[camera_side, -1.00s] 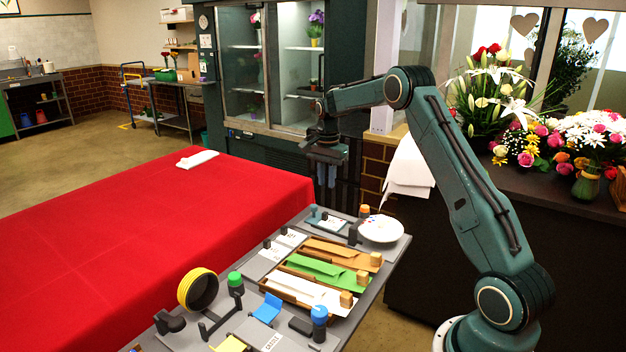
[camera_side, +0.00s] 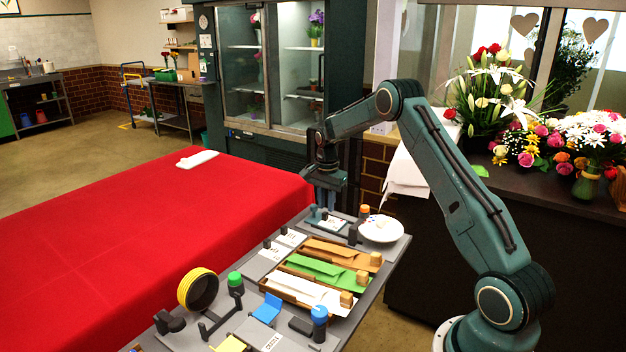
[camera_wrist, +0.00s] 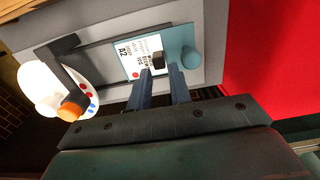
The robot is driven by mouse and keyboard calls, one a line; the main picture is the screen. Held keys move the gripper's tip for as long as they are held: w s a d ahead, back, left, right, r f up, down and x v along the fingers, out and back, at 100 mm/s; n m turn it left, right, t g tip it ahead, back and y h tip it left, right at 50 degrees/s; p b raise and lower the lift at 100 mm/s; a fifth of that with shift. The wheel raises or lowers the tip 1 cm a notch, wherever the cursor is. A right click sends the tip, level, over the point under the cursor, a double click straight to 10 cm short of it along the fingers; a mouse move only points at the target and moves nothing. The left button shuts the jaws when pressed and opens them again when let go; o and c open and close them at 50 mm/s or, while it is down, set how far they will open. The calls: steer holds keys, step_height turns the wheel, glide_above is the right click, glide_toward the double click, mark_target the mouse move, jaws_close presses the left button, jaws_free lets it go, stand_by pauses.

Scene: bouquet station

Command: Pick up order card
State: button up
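The order card (camera_wrist: 135,54) is white with printed text reading "A2" and a red dot. In the side view the card (camera_side: 331,225) is at the far end of the grey station table. My gripper (camera_side: 326,203) hangs above that end, fingers pointing down. In the wrist view my gripper (camera_wrist: 162,73) has its two fingers apart, with nothing between them, near the black block. The exact height gap is unclear.
A white dish (camera_side: 380,230) and an orange-capped item (camera_side: 364,211) stand right of the card. Trays of brown, green (camera_side: 325,270) and white wraps lie nearer. A red-covered table (camera_side: 150,230) is on the left, mostly bare, with a white item (camera_side: 197,159) on it.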

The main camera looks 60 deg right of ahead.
mark_target(332, 219)
steer(key=shift+f, duration=1.25)
jaws_close()
